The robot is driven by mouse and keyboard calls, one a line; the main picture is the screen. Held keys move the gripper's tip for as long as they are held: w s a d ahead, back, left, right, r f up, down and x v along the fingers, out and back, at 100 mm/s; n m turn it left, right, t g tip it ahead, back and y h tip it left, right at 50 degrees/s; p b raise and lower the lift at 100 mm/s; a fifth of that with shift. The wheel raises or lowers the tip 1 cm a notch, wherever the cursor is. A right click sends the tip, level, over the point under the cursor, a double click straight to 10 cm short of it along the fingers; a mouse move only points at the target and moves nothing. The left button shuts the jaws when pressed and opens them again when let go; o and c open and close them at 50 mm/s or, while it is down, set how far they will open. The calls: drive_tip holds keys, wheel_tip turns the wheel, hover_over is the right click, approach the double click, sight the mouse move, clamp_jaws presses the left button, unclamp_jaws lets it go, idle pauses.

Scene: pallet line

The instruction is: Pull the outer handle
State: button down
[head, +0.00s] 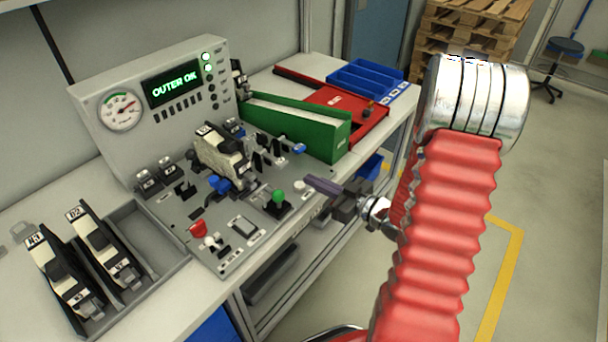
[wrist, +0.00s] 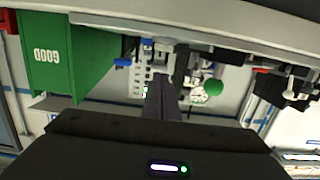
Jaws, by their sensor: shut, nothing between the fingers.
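A grey fixture panel (head: 262,232) stands on the bench, with a cream and black unit (head: 222,152) mounted on it. One blue handle (head: 219,184) is at the front of the unit. Another blue handle (head: 299,148) is at the panel's right side, by the green bin; it also shows in the wrist view (wrist: 122,62). No readable label tells which is the outer handle. My gripper (head: 312,181) is shut and empty, off the panel's right edge near the green knob (head: 278,196). Its fingers (wrist: 160,96) point toward the panel, apparently apart from both handles.
A console display (head: 172,84) reads "OUTER OK", with green lamps lit. The green bin (head: 300,125) and a red tray (head: 366,124) stand at the right. A grey tray (head: 150,285) holds two more units at the left. A red button (head: 198,229) is on the panel's front.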

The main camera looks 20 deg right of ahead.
drive_tip(key=shift+s+d+f, duration=0.15)
drive_tip(key=shift+s+d, duration=0.15)
drive_tip(key=shift+s, duration=0.25)
drive_tip(key=shift+s+d+f, duration=0.1)
drive_tip(key=shift+s+d, duration=0.15)
drive_tip(key=shift+s, duration=0.25)
drive_tip(key=w+d+r+g+h, duration=0.2)
drive_tip(key=w+r+h, duration=0.3)
drive_tip(key=h, duration=0.1)
drive_tip(key=s+r+m+g+h, duration=0.2)
drive_tip(key=s+r+m+h, duration=0.15)
drive_tip(key=r, duration=0.35)
drive_tip(key=s+a+r+m+g+y, duration=0.1)
drive_tip(key=s+a+r+g, duration=0.1)
drive_tip(key=s+a, duration=0.6)
drive_tip(key=s+a+r+m+g+y, duration=0.1)
drive_tip(key=s+a+r+g, duration=0.1)
drive_tip(key=s+a, duration=0.6)
drive_tip(key=s+g, duration=0.1)
drive_tip(key=s, duration=0.4)
drive_tip(key=shift+s+a+r, duration=0.15)
drive_tip(key=shift+s+r, duration=0.2)
drive_tip(key=shift+s, duration=0.05)
